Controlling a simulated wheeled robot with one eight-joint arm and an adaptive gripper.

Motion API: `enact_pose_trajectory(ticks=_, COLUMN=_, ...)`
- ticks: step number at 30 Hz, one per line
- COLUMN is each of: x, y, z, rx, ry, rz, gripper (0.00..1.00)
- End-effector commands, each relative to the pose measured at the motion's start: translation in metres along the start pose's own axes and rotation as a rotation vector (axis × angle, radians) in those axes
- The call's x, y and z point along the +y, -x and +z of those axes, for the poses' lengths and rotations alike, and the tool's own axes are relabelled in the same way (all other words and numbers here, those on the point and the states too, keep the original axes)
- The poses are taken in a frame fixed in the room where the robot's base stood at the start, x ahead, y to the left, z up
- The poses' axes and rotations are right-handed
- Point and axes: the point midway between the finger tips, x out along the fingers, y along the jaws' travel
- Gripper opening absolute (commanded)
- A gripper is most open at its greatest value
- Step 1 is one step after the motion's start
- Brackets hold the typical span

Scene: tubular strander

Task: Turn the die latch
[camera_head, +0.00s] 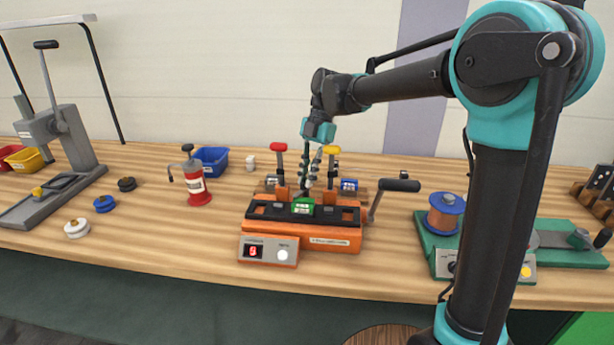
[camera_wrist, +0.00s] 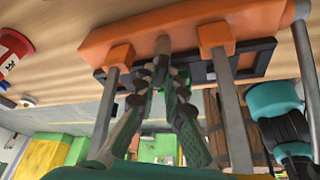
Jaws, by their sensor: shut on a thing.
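The strander is an orange machine (camera_head: 330,244) with a black top, standing on the bench in the head view. A green block (camera_head: 302,206) sits in the middle of its top. My gripper (camera_head: 309,184) points down just behind this block, between the red-knobbed lever (camera_head: 278,148) and the yellow-knobbed lever (camera_head: 332,150). In the wrist view my gripper's fingers (camera_wrist: 163,68) come together at the machine's middle, between two grey posts. They are shut on a small part there, seemingly the die latch; the fingertips mostly hide it, and its angle cannot be told.
A crank handle (camera_head: 398,185) sticks out at the machine's right. A control box (camera_head: 268,250) stands at its front left. A red can (camera_head: 197,184) and blue bin (camera_head: 211,160) are to the left. A green winder with a copper spool (camera_head: 445,214) is at the right.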

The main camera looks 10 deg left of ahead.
Motion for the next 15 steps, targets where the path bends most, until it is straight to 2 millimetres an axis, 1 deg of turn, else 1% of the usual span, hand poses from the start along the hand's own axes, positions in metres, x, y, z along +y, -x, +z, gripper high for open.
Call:
enact_pose_trajectory(ticks=9, x=0.0001, y=0.0004, z=0.0, rx=0.001, ry=-0.016, rz=0.006, gripper=0.0)
enact_pose_trajectory(ticks=10, x=0.0001, y=0.0004, z=0.0, rx=0.001, ry=-0.016, rz=0.006, gripper=0.14)
enact_pose_trajectory(ticks=14, x=0.0001, y=0.0003, z=0.0, rx=0.0, ry=-0.016, rz=0.006, gripper=0.3)
enact_pose_trajectory(ticks=15, x=0.0001, y=0.0003, z=0.0, rx=0.0, ry=-0.016, rz=0.006, gripper=0.31)
